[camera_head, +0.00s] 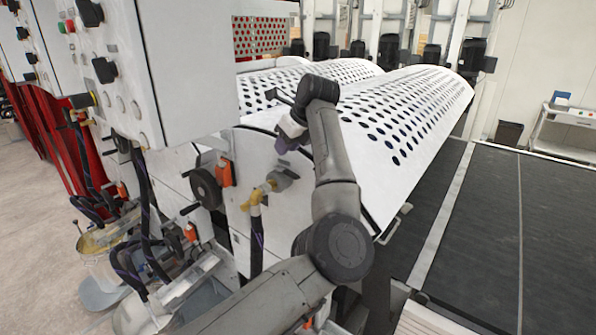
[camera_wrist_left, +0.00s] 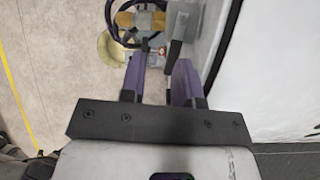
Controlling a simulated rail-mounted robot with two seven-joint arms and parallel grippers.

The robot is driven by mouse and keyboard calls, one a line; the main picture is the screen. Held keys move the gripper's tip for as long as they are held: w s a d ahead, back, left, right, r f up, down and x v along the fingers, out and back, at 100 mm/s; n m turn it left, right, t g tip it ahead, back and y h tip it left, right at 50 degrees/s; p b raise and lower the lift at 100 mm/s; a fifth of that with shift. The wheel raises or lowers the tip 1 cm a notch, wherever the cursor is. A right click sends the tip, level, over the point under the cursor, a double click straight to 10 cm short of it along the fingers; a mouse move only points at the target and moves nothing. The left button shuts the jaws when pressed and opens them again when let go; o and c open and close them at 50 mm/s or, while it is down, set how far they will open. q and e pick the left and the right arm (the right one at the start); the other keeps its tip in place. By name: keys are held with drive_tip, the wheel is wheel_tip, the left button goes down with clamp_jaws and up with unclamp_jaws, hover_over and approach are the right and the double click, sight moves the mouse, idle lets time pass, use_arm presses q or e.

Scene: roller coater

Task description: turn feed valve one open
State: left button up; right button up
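A brass-yellow valve (camera_head: 258,193) with a flat grey handle (camera_head: 282,179) sits on the front of the white machine, above a dark hose. I cannot tell from any label whether it is feed valve one. My left gripper (camera_head: 287,145) is just above the handle, pointing down. In the left wrist view its two purple fingers (camera_wrist_left: 161,80) are apart. A grey bar (camera_wrist_left: 178,38), apparently the handle, shows beyond the fingertips, nearer the right finger; contact cannot be told. The gap holds nothing clearly gripped. My right gripper is not in view.
A black handwheel (camera_head: 206,188) and an orange block (camera_head: 225,173) are left of the valve. A white control cabinet (camera_head: 190,70) overhangs at upper left. A perforated white cover (camera_head: 400,110) lies behind my arm. A bucket (camera_head: 98,245) and hoses stand at lower left.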

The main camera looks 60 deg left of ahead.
use_arm(q)
drive_tip(key=t+h, duration=0.1)
approach(292, 174)
drive_tip(key=x, duration=0.8)
drive_tip(key=shift+w+a+p, duration=0.1)
drive_tip(key=shift+a+p, duration=0.05)
drive_tip(key=shift+p, duration=0.15)
drive_tip(key=shift+c, duration=0.4)
clamp_jaws()
